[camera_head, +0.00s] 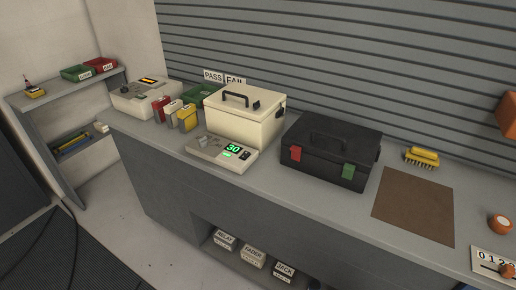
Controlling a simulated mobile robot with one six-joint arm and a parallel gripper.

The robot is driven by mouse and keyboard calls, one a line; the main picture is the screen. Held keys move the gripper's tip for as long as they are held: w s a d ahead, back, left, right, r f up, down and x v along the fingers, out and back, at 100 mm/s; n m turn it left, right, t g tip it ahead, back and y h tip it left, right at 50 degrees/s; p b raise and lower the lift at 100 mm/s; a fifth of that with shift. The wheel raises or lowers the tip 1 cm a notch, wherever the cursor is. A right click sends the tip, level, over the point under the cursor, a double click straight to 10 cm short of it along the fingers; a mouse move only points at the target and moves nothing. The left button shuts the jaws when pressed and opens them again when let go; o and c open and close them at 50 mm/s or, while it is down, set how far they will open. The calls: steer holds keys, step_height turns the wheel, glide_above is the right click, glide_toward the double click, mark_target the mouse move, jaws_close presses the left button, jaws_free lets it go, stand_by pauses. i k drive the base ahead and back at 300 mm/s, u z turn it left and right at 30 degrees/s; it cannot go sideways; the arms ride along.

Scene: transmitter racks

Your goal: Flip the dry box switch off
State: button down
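A cream lidded box (238,123) with a dark handle on its lid stands closed on the grey bench, left of the picture's middle. No label naming it as the dry box is readable. A low cream control unit (208,149) sits against its front, with a green display (233,148) reading 30. A small dark switch-like part (245,155) is at the unit's right end. Its position is too small to tell. My gripper is not in view.
A black case (330,150) with red and green latches stands close to the right. Small coloured containers (174,111) and another cream device (139,97) stand left. A brown mat (413,206) lies right, with a yellow brush (422,156) behind. The bench front (165,192) drops to the floor.

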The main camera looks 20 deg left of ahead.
mark_target(245, 155)
steer(key=z, duration=0.05)
steer(key=k, duration=1.15)
steer(key=u, duration=4.15)
steer(key=i, duration=0.1)
steer(key=z, duration=2.4)
steer(key=i, duration=1)
steer(key=u, duration=0.05)
